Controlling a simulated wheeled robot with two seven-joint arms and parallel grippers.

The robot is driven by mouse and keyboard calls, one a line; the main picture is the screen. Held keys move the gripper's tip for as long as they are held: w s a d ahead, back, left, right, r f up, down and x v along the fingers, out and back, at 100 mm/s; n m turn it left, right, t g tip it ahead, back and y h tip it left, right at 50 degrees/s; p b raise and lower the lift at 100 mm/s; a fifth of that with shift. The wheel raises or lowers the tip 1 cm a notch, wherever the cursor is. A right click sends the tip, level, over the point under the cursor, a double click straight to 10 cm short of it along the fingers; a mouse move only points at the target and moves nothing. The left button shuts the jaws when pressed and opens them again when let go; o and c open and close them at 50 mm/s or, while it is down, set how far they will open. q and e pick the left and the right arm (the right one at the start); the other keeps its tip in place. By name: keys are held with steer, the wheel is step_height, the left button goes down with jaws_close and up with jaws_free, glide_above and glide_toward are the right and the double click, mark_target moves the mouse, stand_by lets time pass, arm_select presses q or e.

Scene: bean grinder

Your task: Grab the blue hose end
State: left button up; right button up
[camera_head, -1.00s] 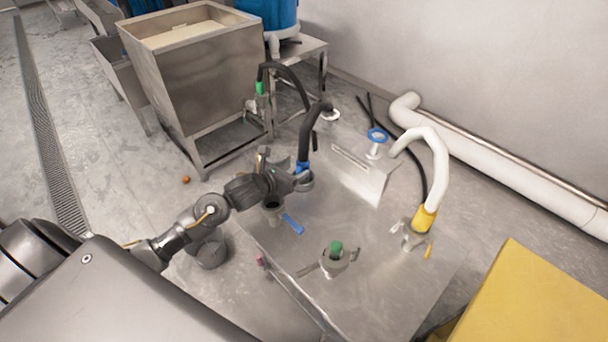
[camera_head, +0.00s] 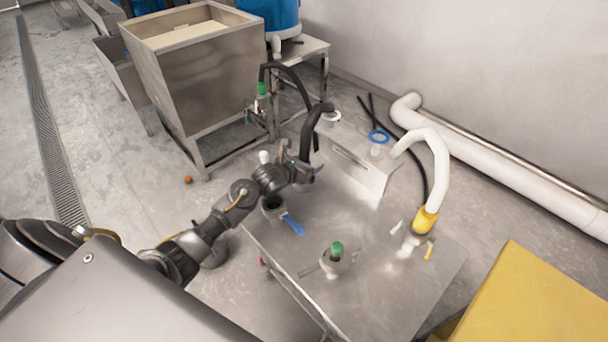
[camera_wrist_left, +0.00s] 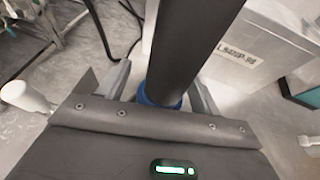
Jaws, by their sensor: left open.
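The black hose (camera_head: 308,135) arches down to the metal table, and its lower end is hidden behind my left gripper in the head view. In the left wrist view the dark hose (camera_wrist_left: 190,45) comes down from the top to its blue hose end (camera_wrist_left: 160,97). My left gripper (camera_head: 309,172) is open, with one finger on each side of the hose at the blue end (camera_wrist_left: 160,80). The lower part of the blue end is hidden by the gripper body. I cannot tell whether either finger touches it. My right gripper is not in view.
The metal table (camera_head: 385,300) carries an open port with a blue handle (camera_head: 292,225), a green-capped port (camera_head: 336,249) and a white hose with a yellow end (camera_head: 425,219). A metal box (camera_head: 360,170) stands close right of my gripper. A hopper (camera_head: 195,80) stands behind.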

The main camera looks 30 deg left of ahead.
arm_select(q)
steer(key=c, duration=1.3)
steer(key=shift+c, duration=0.5)
steer(key=shift+r, duration=0.15)
